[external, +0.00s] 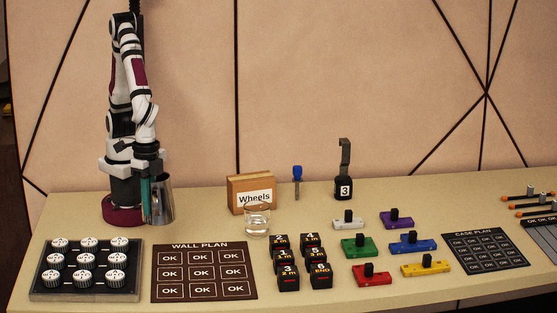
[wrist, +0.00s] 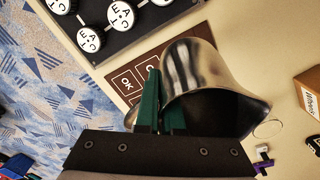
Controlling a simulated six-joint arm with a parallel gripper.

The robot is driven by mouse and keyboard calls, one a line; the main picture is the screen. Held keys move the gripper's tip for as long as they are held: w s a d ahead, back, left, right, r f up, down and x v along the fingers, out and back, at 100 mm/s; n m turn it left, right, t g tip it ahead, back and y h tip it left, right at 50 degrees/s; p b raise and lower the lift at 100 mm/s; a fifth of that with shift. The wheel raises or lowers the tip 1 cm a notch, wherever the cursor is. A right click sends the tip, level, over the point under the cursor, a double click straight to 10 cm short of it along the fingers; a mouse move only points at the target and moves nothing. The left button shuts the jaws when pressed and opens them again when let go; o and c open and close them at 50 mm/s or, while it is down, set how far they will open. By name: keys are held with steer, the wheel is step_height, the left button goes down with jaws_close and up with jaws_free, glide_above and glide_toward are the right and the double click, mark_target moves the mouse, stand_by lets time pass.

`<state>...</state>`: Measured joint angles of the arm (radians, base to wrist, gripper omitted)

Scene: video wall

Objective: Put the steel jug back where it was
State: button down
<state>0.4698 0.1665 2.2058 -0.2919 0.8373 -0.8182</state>
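The steel jug (external: 162,199) is at the left of the table, upright beside the base of my arm. In the wrist view the jug (wrist: 188,65) is large, with its dark open mouth towards the camera. My gripper (external: 147,201) is at the jug's left side. In the wrist view the green fingers of my gripper (wrist: 155,95) are close together against that side, shut on the jug where its handle would be. The handle itself is hidden by the fingers. Whether the jug's base touches the table is hard to tell.
A glass with clear liquid (external: 257,220) stands before the "Wheels" box (external: 250,192). The wall plan board (external: 204,295) and a tray of round knobs (external: 36,293) lie in front of the jug. Black numbered blocks (external: 288,277) and coloured pieces (external: 360,246) are further right.

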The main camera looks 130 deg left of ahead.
steer(key=shift+s+d, duration=0.15)
steer(key=shift+s, duration=0.6)
steer(key=w+a+f, duration=0.2)
steer(key=a+f, duration=0.1)
steer(key=w+a+f, duration=0.2)
steer(key=w+f, duration=0.1)
steer(key=f, duration=0.1)
steer(key=w+a+f, duration=0.2)
steer(key=a+f, duration=0.1)
steer(key=shift+w+a+f, duration=0.3)
steer(key=shift+w, duration=0.05)
steer(key=shift+f, duration=0.2)
steer(key=c, duration=1.5)
jaws_free()
steer(key=shift+f, duration=0.15)
steer(key=o, duration=0.4)
steer(key=shift+o, duration=0.2)
